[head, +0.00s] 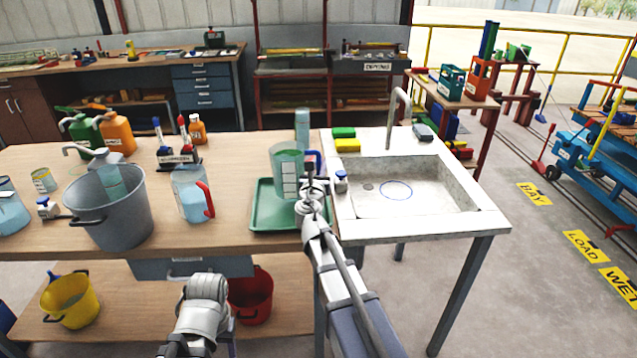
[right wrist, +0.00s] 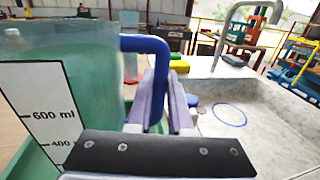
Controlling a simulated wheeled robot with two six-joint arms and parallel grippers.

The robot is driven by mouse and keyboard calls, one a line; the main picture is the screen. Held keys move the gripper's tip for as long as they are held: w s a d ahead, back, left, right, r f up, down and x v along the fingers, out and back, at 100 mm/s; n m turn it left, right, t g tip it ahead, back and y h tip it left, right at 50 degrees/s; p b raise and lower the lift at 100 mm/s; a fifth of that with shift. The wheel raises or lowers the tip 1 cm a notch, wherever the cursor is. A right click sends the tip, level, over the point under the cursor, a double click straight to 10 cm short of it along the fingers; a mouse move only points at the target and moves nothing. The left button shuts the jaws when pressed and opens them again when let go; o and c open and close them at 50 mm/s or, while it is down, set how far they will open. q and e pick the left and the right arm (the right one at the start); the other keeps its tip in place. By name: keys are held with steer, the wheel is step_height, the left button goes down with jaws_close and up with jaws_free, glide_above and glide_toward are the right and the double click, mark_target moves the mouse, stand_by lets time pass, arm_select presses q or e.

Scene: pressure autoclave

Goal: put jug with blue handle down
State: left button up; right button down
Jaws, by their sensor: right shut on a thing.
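The jug with blue handle (head: 287,172) is upright, with greenish liquid in it and a white scale label. It is over the green tray (head: 262,222); I cannot tell whether its base touches the tray. My right gripper (head: 312,182) is shut on its blue handle, at the jug's right side. In the right wrist view the blue handle (right wrist: 146,46) passes between the fingers (right wrist: 158,105), and the jug (right wrist: 100,60) fills the left side. My left gripper is out of view; only part of my left arm shows at the bottom.
A jug with a red handle (head: 190,195) and a grey bucket (head: 118,215) stand to the left. The sink (head: 420,205) is to the right, with a yellow sponge (head: 347,145) and a green one (head: 343,132) on its back rim.

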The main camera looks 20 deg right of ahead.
steer(key=shift+f+b, duration=1.8)
steer(key=shift+b, duration=0.05)
steer(key=shift+f, duration=0.1)
steer(key=shift+f, duration=0.15)
steer(key=c, duration=0.8)
jaws_free()
steer(key=shift+r, duration=0.3)
steer(key=v, duration=1.2)
steer(key=shift+f, duration=0.1)
